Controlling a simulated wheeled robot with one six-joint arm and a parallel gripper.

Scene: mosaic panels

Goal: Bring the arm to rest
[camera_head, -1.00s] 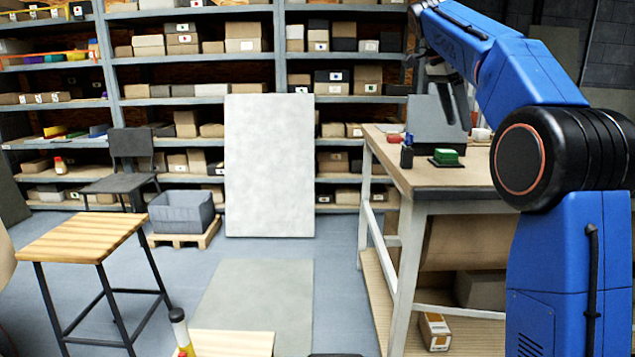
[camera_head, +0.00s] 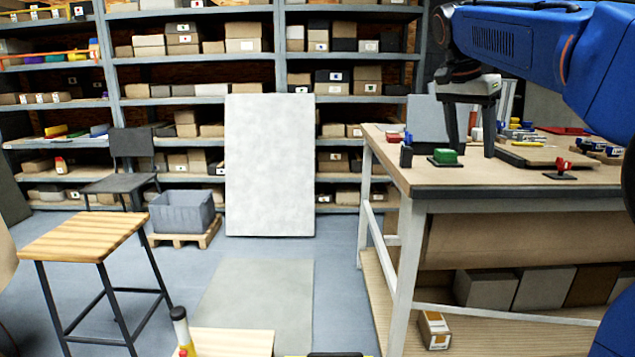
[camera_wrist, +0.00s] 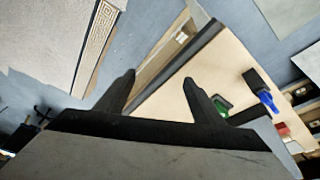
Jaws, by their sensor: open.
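My gripper (camera_head: 472,150) hangs over the workbench (camera_head: 440,180) on the right in the head view, its two dark fingers pointing down. The fingers are apart with nothing between them. In the wrist view the gripper (camera_wrist: 158,92) also shows open and empty, above the bench's edge. My blue arm reaches in from the right edge.
A dark holder (camera_head: 406,156) and a red clamp-like item (camera_head: 561,168) are on the bench, with several tools behind. A wooden stool (camera_head: 85,236), a grey bin (camera_head: 181,212) and a pale panel (camera_head: 269,165) stand left.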

